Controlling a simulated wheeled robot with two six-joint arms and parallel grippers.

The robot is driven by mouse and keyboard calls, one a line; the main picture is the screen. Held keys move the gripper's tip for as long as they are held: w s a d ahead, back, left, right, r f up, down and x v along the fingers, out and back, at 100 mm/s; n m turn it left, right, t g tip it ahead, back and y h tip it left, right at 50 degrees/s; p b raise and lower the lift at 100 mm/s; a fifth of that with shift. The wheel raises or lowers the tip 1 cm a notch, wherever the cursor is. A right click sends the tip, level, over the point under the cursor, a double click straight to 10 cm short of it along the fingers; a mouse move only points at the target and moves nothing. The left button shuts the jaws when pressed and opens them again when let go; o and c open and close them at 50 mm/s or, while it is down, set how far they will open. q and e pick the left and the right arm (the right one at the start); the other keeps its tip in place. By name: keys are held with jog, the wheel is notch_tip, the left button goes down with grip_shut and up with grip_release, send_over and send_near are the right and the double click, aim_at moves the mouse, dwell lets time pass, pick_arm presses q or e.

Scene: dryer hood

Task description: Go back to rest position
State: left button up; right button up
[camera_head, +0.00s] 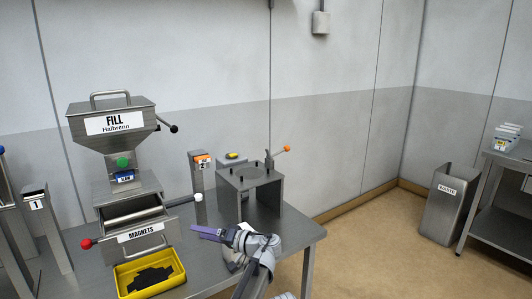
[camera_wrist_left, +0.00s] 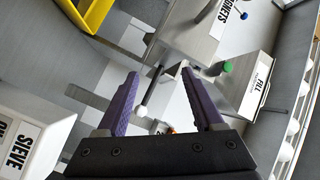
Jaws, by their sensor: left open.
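My left gripper (camera_head: 206,233) is over the front right of the steel table (camera_head: 296,236), to the right of the magnets drawer. In the left wrist view its two purple fingers (camera_wrist_left: 158,100) stand apart with nothing between them. Behind the gap, a rod with a white knob (camera_wrist_left: 141,111) shows, apart from the fingers as far as I can tell. My right gripper is not in view.
The fill hopper (camera_head: 112,122) stands above the magnets drawer (camera_head: 139,232). A yellow tray (camera_head: 121,283) with dark pieces sits in front. A steel stand (camera_head: 250,187) with an orange-tipped lever is behind my gripper. A waste bin (camera_head: 447,205) stands right, beyond open floor.

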pick_arm(q)
jog(key=s+a+f+g+h, duration=0.2)
jog(key=s+a+f+h, duration=0.1)
jog(key=s+f, duration=0.25)
jog(key=s+a+f+g+h, duration=0.2)
jog(key=s+f+h, duration=0.1)
jog(key=s+f, duration=0.3)
jog(key=s+d+f+m+g+h, duration=0.1)
jog(key=s+d+f+m+h, duration=0.1)
jog(key=s+d+f+h, duration=0.6)
jog(key=s+d+m+g, duration=0.1)
jog(key=s+d+m, duration=0.3)
jog(key=s+d, duration=0.6)
notch_tip(320, 180, up, 12)
jog(key=w+p, duration=0.1)
jog(key=p, duration=1.1)
jog(key=shift+d+h+p, duration=0.15)
jog(key=shift+h+p, duration=0.2)
jog(key=shift+h, duration=0.05)
